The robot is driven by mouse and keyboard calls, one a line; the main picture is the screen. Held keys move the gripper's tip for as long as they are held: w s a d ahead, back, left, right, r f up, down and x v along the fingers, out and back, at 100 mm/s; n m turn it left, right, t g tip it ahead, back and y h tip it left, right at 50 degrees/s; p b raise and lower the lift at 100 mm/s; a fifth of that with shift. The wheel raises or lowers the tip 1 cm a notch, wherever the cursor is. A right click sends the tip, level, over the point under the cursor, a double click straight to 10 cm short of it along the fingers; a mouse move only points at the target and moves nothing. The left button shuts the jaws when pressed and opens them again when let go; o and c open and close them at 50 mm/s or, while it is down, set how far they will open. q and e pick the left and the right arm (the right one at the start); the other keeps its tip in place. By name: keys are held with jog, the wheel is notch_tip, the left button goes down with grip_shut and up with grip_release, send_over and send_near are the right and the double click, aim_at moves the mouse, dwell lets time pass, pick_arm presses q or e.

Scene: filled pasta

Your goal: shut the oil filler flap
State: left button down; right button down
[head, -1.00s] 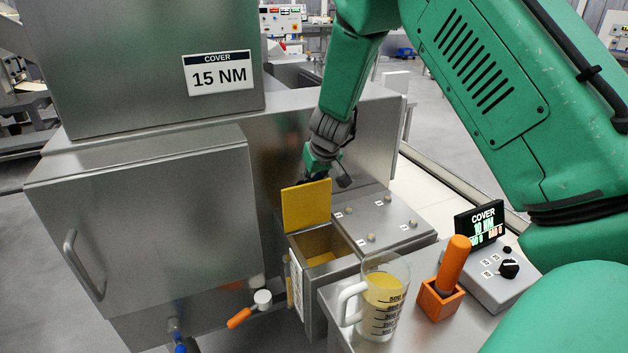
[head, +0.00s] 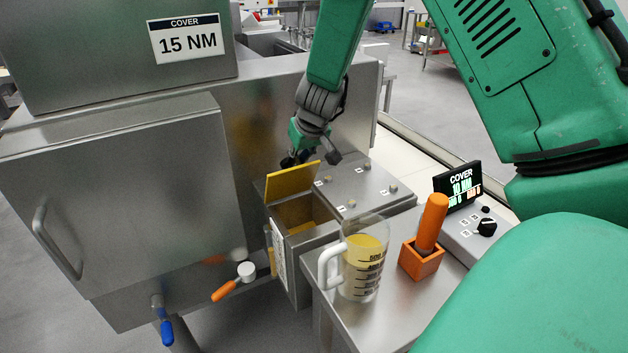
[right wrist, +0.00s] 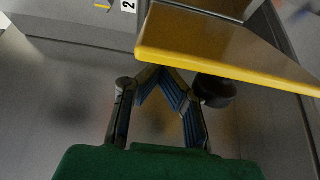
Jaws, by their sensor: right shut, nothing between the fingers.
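The yellow oil filler flap (head: 292,182) stands open and tilted over the filler box (head: 318,238) on the steel machine. In the right wrist view the flap (right wrist: 225,52) crosses the upper right, close past the fingertips. My right gripper (head: 290,161) is behind the flap, on its far side, with its fingers partly hidden there. In the right wrist view the gripper (right wrist: 162,70) has its fingertips together with nothing held, at or very near the flap's edge; contact is hard to tell. My left gripper is not in view.
A measuring jug (head: 362,268) of yellow liquid stands on the steel bench near the box. An orange-handled tool sits in an orange holder (head: 421,261). A control box with a display (head: 458,186) is further right. An orange-handled valve (head: 226,289) sticks out at the front.

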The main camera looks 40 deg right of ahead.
aim_at(306, 168)
jog(key=shift+s+a+f, duration=0.4)
jog(key=shift+s+f, duration=0.1)
jog(key=shift+f, duration=0.05)
jog(key=shift+s+a+f+b, duration=0.1)
jog(key=shift+s+a+b, duration=0.15)
jog(key=shift+s+b, duration=0.3)
jog(key=shift+s+a+f+b, duration=0.1)
jog(key=shift+s+a+b, duration=0.2)
jog(key=shift+s, duration=0.45)
jog(key=shift+r+p, duration=0.4)
jog(key=shift+r, duration=0.15)
jog(key=r+p, duration=0.5)
jog(key=shift+a+r, duration=0.25)
jog(key=shift+a, duration=0.1)
jog(key=shift+d+r+p, duration=0.25)
jog(key=shift+r+p, duration=0.5)
jog(key=shift+p, duration=0.15)
jog(key=shift+d+r+p, duration=0.2)
jog(key=shift+p, duration=0.1)
jog(key=shift+d+f, duration=0.1)
jog(key=shift+d, duration=0.15)
jog(key=shift+a, duration=0.5)
